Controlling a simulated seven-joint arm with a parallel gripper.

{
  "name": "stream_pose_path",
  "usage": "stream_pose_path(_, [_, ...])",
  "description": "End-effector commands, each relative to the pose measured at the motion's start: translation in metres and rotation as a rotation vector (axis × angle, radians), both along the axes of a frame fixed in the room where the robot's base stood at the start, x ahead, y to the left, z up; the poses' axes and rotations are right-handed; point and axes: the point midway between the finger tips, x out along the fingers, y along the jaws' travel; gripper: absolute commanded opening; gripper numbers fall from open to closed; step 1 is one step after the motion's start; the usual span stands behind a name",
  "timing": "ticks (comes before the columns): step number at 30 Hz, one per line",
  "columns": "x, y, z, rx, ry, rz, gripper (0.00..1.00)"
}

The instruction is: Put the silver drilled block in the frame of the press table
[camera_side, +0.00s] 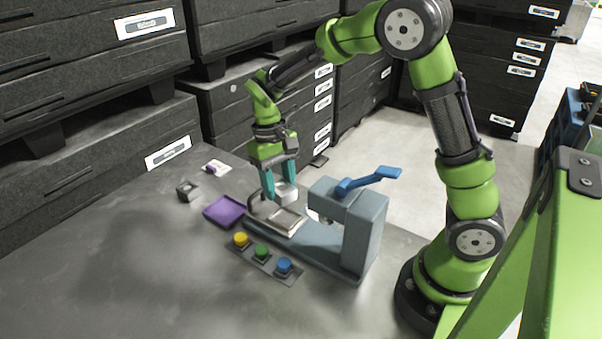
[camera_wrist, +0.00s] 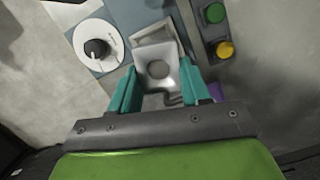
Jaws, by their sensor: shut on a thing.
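The silver drilled block (camera_side: 286,195) is held between the teal fingers of my gripper (camera_side: 280,187). In the wrist view, the block (camera_wrist: 163,85) shows a dark round hole, and my gripper (camera_wrist: 159,86) has a finger on each side of it. The press table's frame (camera_side: 284,222) is a pale, raised rectangular rim on the grey-blue press base. The block appears to be above the frame, near its far edge in the side view. In the wrist view, the frame (camera_wrist: 156,38) is partly hidden behind the block.
The grey-blue press (camera_side: 365,232) with its blue lever (camera_side: 368,180) stands right of the frame. A purple tray (camera_side: 224,211) lies to the left. Yellow (camera_side: 241,239), green (camera_side: 261,250) and blue (camera_side: 284,265) buttons sit in front. A small dark block (camera_side: 187,191) stands farther left.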

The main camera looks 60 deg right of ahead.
Motion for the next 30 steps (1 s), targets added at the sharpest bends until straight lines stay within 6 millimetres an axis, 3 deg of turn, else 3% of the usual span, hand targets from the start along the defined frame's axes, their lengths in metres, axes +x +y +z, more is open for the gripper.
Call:
stream_pose_path(7, [0.000, -0.001, 0.000, 0.002, 0.022, 0.243, 0.05])
stream_pose_path(30, [-0.001, -0.001, -0.045, 0.004, 0.029, 0.257, 0.05])
